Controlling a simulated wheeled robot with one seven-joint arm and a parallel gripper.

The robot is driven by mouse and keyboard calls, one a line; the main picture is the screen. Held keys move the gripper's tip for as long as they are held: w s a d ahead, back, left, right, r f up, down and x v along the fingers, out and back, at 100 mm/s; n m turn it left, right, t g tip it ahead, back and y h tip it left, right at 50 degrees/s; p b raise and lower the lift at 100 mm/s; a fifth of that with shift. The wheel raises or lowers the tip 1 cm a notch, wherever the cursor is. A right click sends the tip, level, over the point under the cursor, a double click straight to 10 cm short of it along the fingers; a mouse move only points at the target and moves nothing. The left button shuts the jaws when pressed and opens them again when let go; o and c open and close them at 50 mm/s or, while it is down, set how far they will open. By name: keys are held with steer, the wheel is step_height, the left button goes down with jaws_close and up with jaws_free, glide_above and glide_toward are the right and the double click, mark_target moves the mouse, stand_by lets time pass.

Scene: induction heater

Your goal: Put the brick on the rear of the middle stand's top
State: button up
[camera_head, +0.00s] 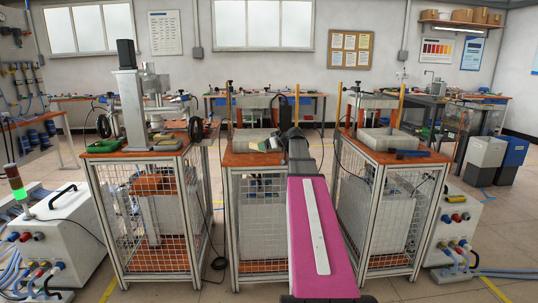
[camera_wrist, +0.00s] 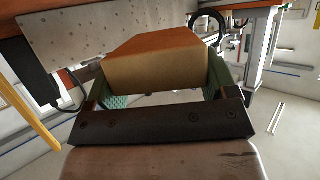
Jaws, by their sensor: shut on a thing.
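My gripper (camera_head: 272,143) is over the orange top (camera_head: 240,160) of the middle stand, toward its middle. In the wrist view my gripper (camera_wrist: 163,88) is shut on a tan brick (camera_wrist: 158,71), with a greenish finger at each side of it. I cannot tell whether the brick touches the stand.
A pale perforated plate (camera_wrist: 110,35) is close by in the wrist view. The left stand (camera_head: 160,215) carries a tall machine (camera_head: 130,95). A yellow post (camera_head: 229,105) rises behind the middle stand.

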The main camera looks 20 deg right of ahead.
mark_target(269, 159)
steer(key=shift+w+d+f, duration=0.35)
steer(key=shift+w+d, duration=0.1)
steer(key=shift+f, duration=2)
steer(key=o, duration=1)
steer(key=shift+f, duration=0.1)
steer(key=shift+s, duration=0.1)
steer(key=v, duration=1.2)
